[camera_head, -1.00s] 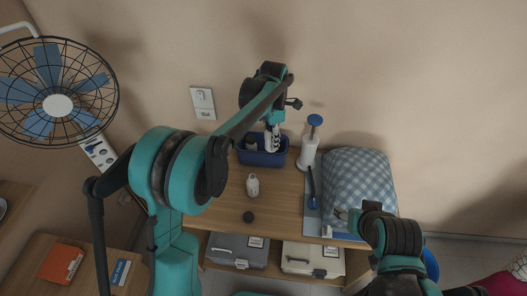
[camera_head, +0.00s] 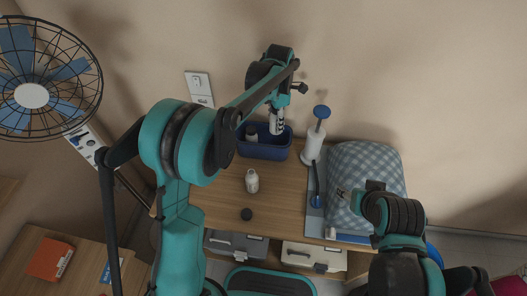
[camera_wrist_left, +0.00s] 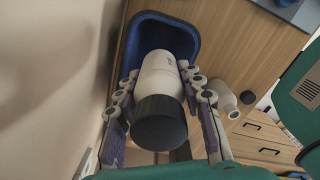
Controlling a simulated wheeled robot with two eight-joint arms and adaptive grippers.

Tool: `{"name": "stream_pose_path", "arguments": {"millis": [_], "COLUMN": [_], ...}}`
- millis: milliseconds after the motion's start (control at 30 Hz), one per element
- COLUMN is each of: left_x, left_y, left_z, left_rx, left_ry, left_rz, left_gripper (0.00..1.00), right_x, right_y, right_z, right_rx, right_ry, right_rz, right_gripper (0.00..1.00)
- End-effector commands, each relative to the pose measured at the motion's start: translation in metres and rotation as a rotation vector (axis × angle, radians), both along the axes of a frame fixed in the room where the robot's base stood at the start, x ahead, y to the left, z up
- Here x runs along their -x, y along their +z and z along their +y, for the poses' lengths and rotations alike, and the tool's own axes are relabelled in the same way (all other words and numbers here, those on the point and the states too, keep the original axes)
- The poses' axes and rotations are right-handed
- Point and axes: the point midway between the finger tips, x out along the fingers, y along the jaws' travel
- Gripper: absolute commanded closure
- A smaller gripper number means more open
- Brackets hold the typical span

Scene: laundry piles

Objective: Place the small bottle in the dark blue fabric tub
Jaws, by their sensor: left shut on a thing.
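My left gripper (camera_head: 277,128) hangs over the dark blue fabric tub (camera_head: 264,152) at the back of the table. In the left wrist view, it is shut on the small bottle (camera_wrist_left: 160,82), white with a dark cap, with the tub (camera_wrist_left: 139,45) behind it. A dark-capped bottle shape (camera_head: 252,134) shows at the tub's left end in the head view; I cannot tell whether it is the held one.
A white bottle (camera_head: 252,181) and a black disc (camera_head: 246,214) stand in front of the tub. A white cylinder with a blue top (camera_head: 315,140) is close to the tub's right. The checked pillow (camera_head: 368,180) fills the table's right side. A fan (camera_head: 32,95) is at left.

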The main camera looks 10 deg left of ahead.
Motion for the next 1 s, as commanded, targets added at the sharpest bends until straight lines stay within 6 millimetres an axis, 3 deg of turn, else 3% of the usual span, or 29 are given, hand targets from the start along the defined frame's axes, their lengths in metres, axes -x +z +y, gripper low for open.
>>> {"name": "stream_pose_path", "arguments": {"millis": [33, 267, 500, 800, 1000], "left_x": [0.0, -0.001, -0.001, -0.001, 0.0], "left_y": [-0.012, -0.033, -0.077, -0.115, -0.121], "left_z": [0.0, 0.0, 0.0, 0.0, 0.0], "left_rx": [0.0, 0.0, 0.0, 0.0, 0.0], "left_ry": [0.0, 0.0, 0.0, 0.0, 0.0], "left_rz": [0.0, 0.0, 0.0, 0.0, 0.0], "left_gripper": [0.94, 0.94, 0.94, 0.94, 0.94], "right_x": [0.0, 0.0, 0.0, 0.0, 0.0], "right_y": [-0.008, -0.017, -0.034, -0.048, -0.049], "right_z": [0.0, 0.0, 0.0, 0.0, 0.0], "right_rx": [0.0, 0.0, 0.0, 0.0, 0.0], "right_ry": [0.0, 0.0, 0.0, 0.0, 0.0], "right_rz": [0.0, 0.0, 0.0, 0.0, 0.0], "right_gripper": [0.46, 0.46, 0.46, 0.46, 0.46]}}
